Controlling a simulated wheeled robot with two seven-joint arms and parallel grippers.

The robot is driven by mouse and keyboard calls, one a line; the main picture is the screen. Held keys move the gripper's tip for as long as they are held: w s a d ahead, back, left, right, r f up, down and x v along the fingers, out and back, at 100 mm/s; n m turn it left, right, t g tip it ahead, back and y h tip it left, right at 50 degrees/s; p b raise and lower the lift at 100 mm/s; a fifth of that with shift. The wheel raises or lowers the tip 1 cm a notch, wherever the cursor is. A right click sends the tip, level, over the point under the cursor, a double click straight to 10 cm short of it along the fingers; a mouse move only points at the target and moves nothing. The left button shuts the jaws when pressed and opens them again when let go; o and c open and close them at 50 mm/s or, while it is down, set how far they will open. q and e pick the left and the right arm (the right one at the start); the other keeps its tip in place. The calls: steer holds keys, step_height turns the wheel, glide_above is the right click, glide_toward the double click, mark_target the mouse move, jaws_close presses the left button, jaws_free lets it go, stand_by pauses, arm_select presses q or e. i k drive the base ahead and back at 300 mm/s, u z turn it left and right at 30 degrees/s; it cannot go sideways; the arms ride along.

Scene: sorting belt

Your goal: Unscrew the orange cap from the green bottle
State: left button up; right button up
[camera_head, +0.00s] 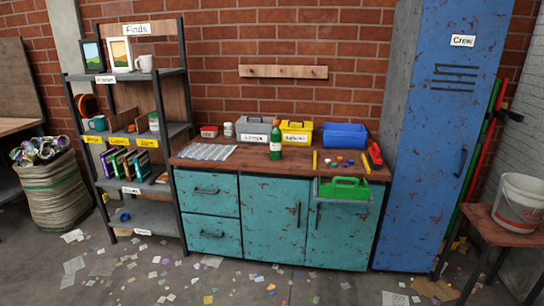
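The green bottle (275,142) stands upright on the wooden top of the teal workbench, near its middle. Its small orange cap (276,122) is on the bottle's neck. Neither of my grippers shows in the head view, so nothing of mine is seen touching the bottle.
Behind the bottle stand a grey box (256,130), a yellow box (297,131) and a blue bin (344,136). A green caddy (343,189) is at the workbench's (250,172) front edge. A shelf (148,76) stands left, a blue locker (428,150) right. Paper scraps litter the floor.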

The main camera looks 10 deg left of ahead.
mark_target(277, 135)
steer(key=u, duration=0.7)
steer(key=i, duration=0.55)
steer(key=u, duration=0.75)
steer(key=i, duration=1.5)
steer(key=z, duration=0.2)
